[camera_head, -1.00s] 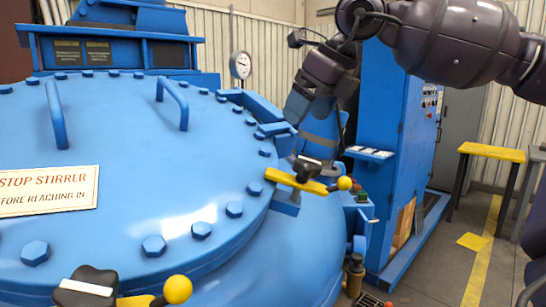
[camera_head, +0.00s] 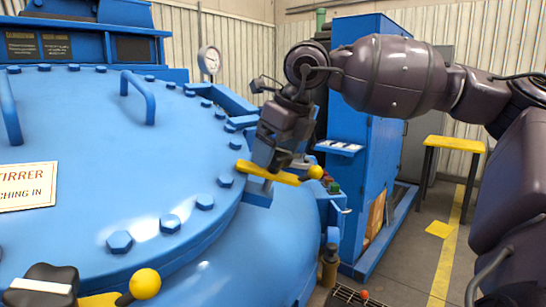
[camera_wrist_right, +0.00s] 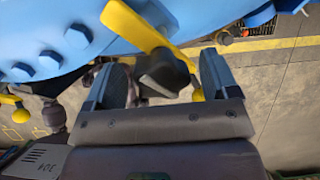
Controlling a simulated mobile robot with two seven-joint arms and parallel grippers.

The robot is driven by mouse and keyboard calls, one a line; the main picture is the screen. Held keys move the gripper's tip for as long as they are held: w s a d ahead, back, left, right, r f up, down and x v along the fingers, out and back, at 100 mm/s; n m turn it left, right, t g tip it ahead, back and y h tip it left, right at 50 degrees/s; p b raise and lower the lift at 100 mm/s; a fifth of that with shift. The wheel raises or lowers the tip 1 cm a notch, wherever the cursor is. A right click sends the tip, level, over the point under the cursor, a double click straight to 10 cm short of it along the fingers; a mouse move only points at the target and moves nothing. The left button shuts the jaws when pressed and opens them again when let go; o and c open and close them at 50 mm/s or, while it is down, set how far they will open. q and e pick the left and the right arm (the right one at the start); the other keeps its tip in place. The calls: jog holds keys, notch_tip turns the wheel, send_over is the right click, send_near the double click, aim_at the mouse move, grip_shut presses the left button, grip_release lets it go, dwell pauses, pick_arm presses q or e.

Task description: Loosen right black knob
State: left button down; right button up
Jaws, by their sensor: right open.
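The right black knob (camera_wrist_right: 163,72) sits on a yellow clamp bar (camera_head: 266,174) at the right rim of the big blue lid (camera_head: 100,150). The bar ends in a yellow ball (camera_head: 315,172). My right gripper (camera_head: 278,160) is over the knob and mostly hides it in the head view. In the wrist view its two fingers are open, one on each side of the knob; I cannot tell whether they touch it. A second black knob (camera_head: 42,284) with a yellow ball (camera_head: 145,283) is at the front left. My left gripper is not in view.
A blue cabinet (camera_head: 365,160) stands behind my right arm. A yellow-topped table (camera_head: 453,143) stands at the right. Hex bolts (camera_head: 119,242) line the lid's rim and a handle (camera_head: 150,90) rises from it. A gauge (camera_head: 209,60) is behind.

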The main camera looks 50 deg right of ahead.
jog(key=shift+w+f, duration=0.2)
jog(key=shift+f, duration=0.25)
jog(key=shift+c, duration=0.8)
jog(key=c, duration=0.8)
